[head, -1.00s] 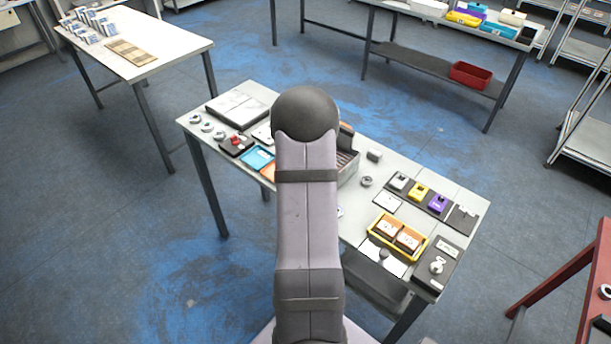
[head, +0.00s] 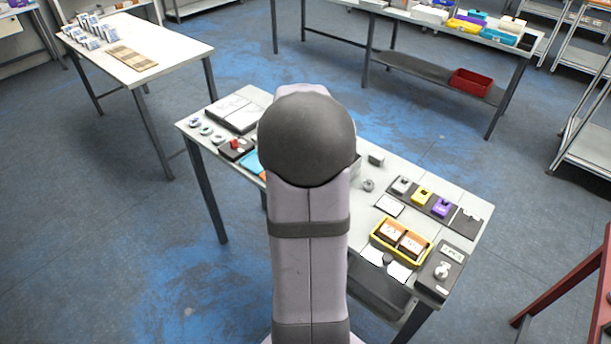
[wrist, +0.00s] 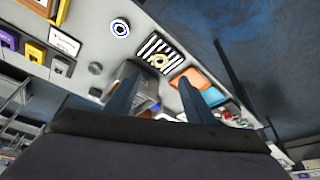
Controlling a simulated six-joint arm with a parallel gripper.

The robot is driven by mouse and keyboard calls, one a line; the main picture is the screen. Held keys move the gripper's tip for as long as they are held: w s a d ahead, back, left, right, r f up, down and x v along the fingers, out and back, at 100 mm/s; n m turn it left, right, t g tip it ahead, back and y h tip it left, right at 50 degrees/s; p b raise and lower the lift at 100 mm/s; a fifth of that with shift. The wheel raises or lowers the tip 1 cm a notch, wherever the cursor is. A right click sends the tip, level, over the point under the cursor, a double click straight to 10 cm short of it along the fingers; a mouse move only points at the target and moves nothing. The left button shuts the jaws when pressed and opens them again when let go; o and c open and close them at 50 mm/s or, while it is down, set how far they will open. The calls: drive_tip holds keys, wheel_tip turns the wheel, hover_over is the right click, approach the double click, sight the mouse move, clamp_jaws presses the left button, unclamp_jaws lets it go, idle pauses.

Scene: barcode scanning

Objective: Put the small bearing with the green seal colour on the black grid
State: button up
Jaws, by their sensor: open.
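My gripper (wrist: 160,92) is open, its two dark fingers apart with nothing seen between them, above the table in the wrist view. Beyond the fingers lies a black-and-white barred panel (wrist: 149,44), which may be the black grid. A small ring with a yellowish colour (wrist: 161,61) sits on it. A bearing with a dark blue ring (wrist: 120,28) lies apart on the white table. In the head view several small bearings (head: 205,130) stand at the table's left end; their seal colours are too small to tell. I cannot make out a green seal. My arm hides the gripper there.
A yellow tray (head: 374,235) with orange-topped boxes stands at the right, near grey, yellow and purple blocks (head: 421,195). An orange tray (wrist: 200,82) lies beside the barred panel. A grey box (wrist: 146,82) is partly behind the left finger. A small cylinder (head: 376,159) stands upright.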

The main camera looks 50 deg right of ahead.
drive_tip(key=a+f+n+y, duration=0.2)
drive_tip(key=a+n, duration=0.3)
drive_tip(key=a, duration=1.5)
drive_tip(key=s+a+f+n+g+y, duration=0.1)
drive_tip(key=s+a+n, duration=0.5)
drive_tip(key=a, duration=0.9)
drive_tip(key=s+g, duration=0.1)
drive_tip(key=s, duration=0.2)
drive_tip(key=shift+f+y, duration=0.3)
drive_tip(key=shift+f, duration=0.05)
